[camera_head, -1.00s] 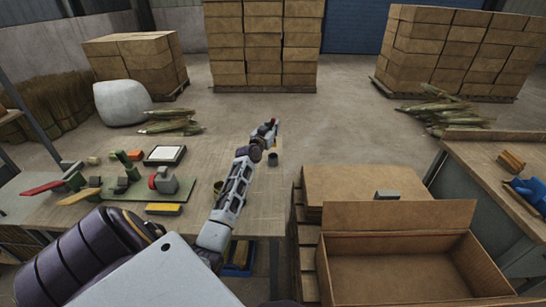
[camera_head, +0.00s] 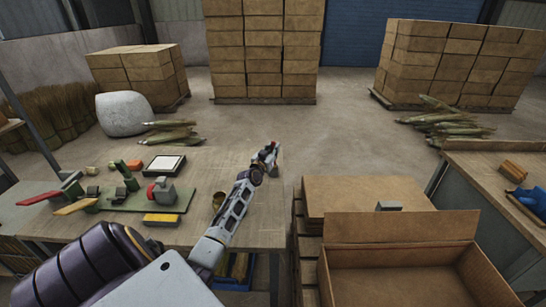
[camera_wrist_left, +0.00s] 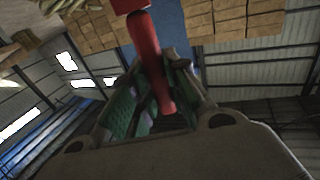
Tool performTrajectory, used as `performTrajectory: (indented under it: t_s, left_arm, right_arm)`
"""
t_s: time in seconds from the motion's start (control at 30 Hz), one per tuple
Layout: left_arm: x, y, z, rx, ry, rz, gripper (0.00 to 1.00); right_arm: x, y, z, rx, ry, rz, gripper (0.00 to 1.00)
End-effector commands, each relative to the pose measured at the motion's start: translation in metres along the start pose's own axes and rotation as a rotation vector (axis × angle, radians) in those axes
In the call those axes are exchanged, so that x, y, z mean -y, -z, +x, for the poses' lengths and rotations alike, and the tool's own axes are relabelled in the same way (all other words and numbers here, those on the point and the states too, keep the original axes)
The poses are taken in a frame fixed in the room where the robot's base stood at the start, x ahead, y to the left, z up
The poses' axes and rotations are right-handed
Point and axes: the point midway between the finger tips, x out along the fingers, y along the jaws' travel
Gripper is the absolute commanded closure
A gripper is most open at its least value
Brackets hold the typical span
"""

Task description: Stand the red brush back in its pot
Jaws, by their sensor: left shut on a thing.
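My left gripper (camera_head: 269,153) is over the far right corner of the workbench (camera_head: 262,215), shut on the red brush. In the left wrist view the brush's red handle (camera_wrist_left: 147,62) runs between the green-padded fingers (camera_wrist_left: 152,90), with a wider red part at the top edge. Only a small red spot of the brush shows in the head view. The dark pot is not clearly visible now; my gripper and wrist cover the spot where it stood. My right gripper is not in view.
A brownish cup (camera_head: 218,200) stands close to the left of my forearm. A green board with a clamp-like device (camera_head: 160,190), a yellow block (camera_head: 161,220) and a white-topped tray (camera_head: 166,163) lie further left. An open carton (camera_head: 395,275) is at the right.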

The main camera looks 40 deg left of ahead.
Motion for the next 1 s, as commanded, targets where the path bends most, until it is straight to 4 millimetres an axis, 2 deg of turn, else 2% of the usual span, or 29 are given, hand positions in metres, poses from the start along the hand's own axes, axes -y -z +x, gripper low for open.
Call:
performTrajectory:
  t_s: [0.13,0.3,0.63,0.8,0.83,1.0]
  left_arm:
    - [0.001,-0.019,0.000,0.003,0.000,0.002,1.00]
    - [0.001,-0.031,0.000,0.001,0.001,0.000,1.00]
    - [0.001,-0.032,0.000,0.000,0.001,-0.001,1.00]
    - [0.001,-0.035,0.000,0.001,0.001,-0.001,1.00]
    - [0.001,-0.035,0.000,0.001,0.001,-0.001,0.81]
    - [0.001,-0.034,0.000,0.001,0.001,-0.001,0.62]
  right_arm:
    - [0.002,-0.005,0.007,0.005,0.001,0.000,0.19]
    - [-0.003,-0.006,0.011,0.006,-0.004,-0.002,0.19]
    - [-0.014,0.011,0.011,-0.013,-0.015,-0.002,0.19]
    - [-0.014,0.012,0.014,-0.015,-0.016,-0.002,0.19]
    - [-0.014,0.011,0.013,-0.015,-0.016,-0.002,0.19]
    - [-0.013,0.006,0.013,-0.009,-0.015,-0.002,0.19]
